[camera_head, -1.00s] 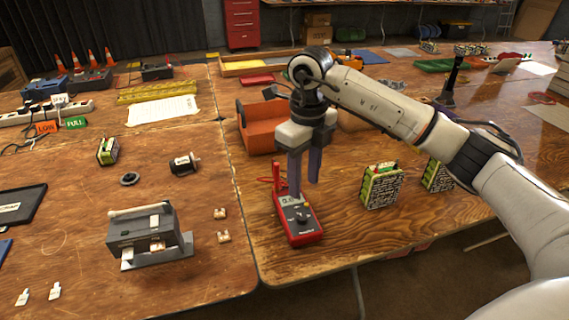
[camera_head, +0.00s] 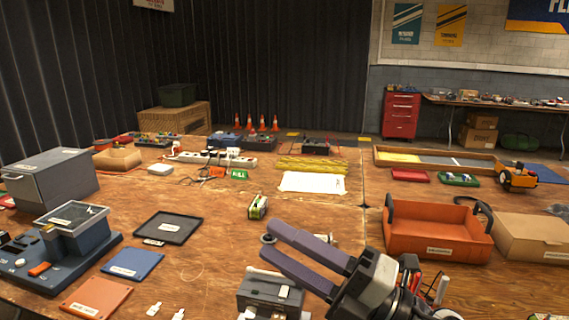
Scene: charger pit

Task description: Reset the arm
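My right gripper (camera_head: 267,238) reaches in from the bottom right, with its two dark purple fingers pointing left and apart. It is open, and no object is clearly held. A dark ring (camera_head: 268,239) shows at the fingertips; it seems to lie on the table behind them, but contact cannot be judged. The grey device (camera_head: 268,290) is below the fingers, partly covered at its right. My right wrist hides much of the table at the bottom right. My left gripper is not in view.
An orange bin (camera_head: 435,245) and a cardboard box (camera_head: 535,240) stand right of the gripper. A small green battery (camera_head: 257,207) stands beyond the fingertips. A black tray (camera_head: 168,228), blue mat (camera_head: 132,264) and grey machine (camera_head: 75,235) are left.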

